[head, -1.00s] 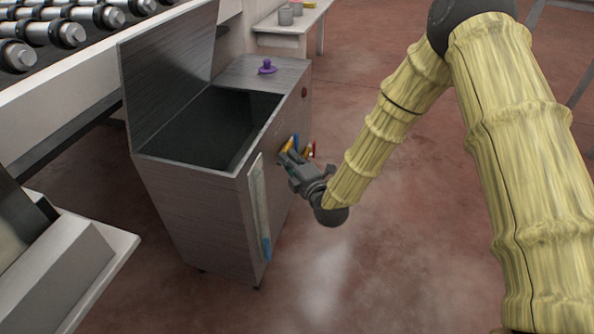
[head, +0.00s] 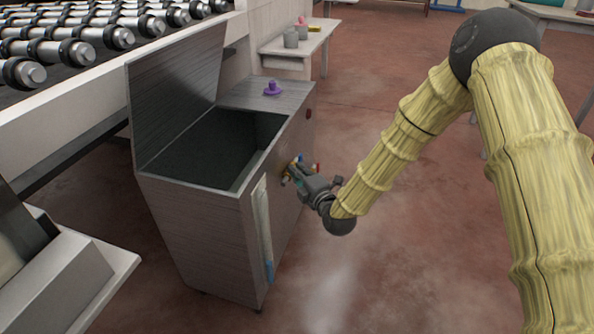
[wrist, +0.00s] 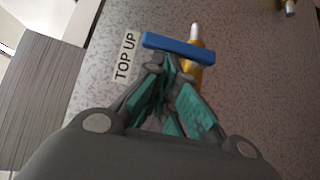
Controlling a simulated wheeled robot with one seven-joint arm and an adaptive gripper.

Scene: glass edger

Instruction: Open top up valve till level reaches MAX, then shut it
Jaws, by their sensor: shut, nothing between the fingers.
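The metal tank (head: 205,228) stands open, with its lid raised at the back. A sight tube (head: 262,225) runs down the near corner of its front, with blue at its lower end; I cannot make out a MAX mark. In the wrist view the top up valve has a blue bar handle (wrist: 178,48) on a brass body (wrist: 194,76), beside a "TOP UP" label (wrist: 125,57). My gripper (wrist: 168,72) is shut and empty, its fingertips at the near edge of the blue handle. Whether they touch it I cannot tell. The gripper also shows at the tank's front in the head view (head: 292,178).
A red-handled valve (head: 317,167) sits close beside the gripper. A purple knob (head: 272,88) is on the tank's top. The roller conveyor (head: 75,50) stands behind left, and a small table (head: 290,60) behind.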

